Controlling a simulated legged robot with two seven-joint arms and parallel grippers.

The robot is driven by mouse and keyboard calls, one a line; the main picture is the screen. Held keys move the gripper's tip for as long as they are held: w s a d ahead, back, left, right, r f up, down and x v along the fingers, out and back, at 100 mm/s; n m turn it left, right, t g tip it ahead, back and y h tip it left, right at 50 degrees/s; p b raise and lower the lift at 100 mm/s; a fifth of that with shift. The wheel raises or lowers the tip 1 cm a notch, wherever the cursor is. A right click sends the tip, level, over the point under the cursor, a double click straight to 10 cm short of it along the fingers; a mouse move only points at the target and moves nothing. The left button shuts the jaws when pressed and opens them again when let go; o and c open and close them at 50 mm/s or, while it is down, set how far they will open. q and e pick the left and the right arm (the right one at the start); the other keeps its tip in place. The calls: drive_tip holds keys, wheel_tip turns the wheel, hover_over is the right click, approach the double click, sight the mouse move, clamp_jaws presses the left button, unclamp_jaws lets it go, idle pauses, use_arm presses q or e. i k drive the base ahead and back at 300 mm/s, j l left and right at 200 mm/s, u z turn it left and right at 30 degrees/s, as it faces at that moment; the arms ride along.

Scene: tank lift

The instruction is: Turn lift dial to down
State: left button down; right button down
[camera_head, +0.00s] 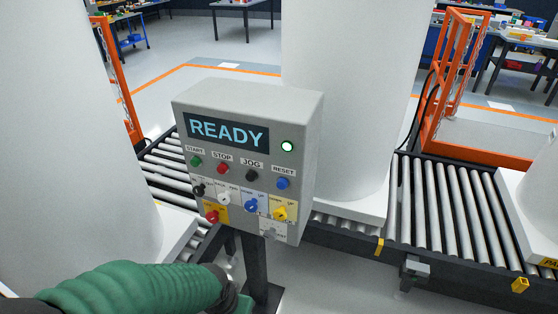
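A grey control box (308,150) stands on a dark post in the middle, its display reading READY. Its lower row holds a black dial (199,190), a white dial (224,198), a blue dial (250,205) and a yellow dial (280,213). The labels are too small to tell surely which is the lift dial or its setting. My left arm, in a green sleeve, comes in at the bottom left. My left gripper (236,296) is below the box, apart from the dials, partly cut off; its fingers are not clear. My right gripper is not in view.
Above the dials are a green, a red, a black and a blue button. A red knob (212,217) on a yellow plate sits at the lower left. Large white tanks (340,110) and roller conveyors (440,210) surround the box. Orange gates (430,130) stand behind.

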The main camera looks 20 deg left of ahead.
sight(250, 206)
drive_tip(key=j+u, duration=0.4)
drive_tip(key=j, duration=1.2)
